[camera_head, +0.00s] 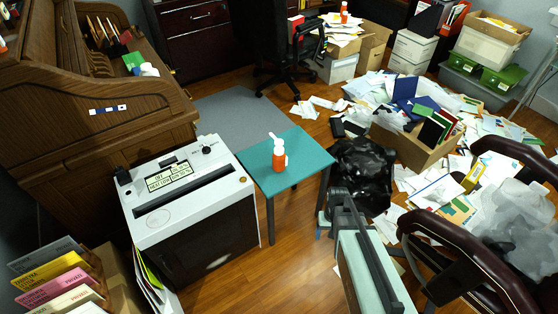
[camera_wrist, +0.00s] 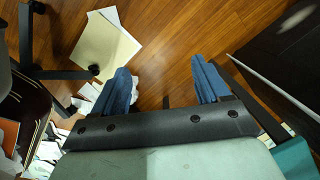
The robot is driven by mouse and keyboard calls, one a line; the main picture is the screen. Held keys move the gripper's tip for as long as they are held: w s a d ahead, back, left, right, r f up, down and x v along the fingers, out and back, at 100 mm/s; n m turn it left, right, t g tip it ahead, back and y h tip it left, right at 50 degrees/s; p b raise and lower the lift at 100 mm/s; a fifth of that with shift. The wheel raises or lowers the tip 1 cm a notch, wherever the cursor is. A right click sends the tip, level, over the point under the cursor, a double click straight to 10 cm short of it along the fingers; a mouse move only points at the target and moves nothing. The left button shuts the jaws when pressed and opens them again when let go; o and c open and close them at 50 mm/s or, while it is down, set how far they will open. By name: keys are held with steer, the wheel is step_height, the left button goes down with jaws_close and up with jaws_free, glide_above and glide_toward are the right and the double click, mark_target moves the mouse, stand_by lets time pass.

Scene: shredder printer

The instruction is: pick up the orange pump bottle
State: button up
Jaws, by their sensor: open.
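The orange pump bottle (camera_head: 279,158) with a white pump top stands upright on a small teal table (camera_head: 308,160) in the head view. It is not seen in the wrist view. My gripper (camera_head: 322,224) is in front of and to the right of the table, apart from the bottle, with one blue finger partly showing. In the wrist view my gripper (camera_wrist: 160,78) has its two blue fingers wide apart, with nothing but wooden floor between them. A corner of the teal table (camera_wrist: 296,158) shows at the lower right there.
A white-topped shredder (camera_head: 190,185) stands left of the table. A black bag (camera_head: 362,172) lies right of it. A dark chair (camera_head: 465,240) and scattered papers (camera_head: 410,190) crowd the right. Another orange bottle (camera_head: 344,12) stands far back.

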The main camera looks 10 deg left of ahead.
steer(key=w+a+r+n+t+y, duration=0.1)
steer(key=w+a+r, duration=0.45)
steer(key=w, duration=0.35)
steer(key=w+a+r+t, duration=0.1)
steer(key=w+a+r, duration=0.4)
steer(key=w+r, duration=0.3)
steer(key=n+y, duration=0.4)
steer(key=n, duration=1.1)
glide_toward(281, 141)
steer(key=shift+h, duration=0.3)
steer(key=x, duration=0.7)
steer(key=shift+a+f, duration=0.2)
steer(key=shift+a, duration=0.2)
steer(key=shift+s+x, duration=0.1)
steer(key=shift+x, duration=1.45)
steer(key=shift+s+x, duration=0.15)
steer(key=shift+x, duration=1.45)
steer(key=shift+d, duration=0.1)
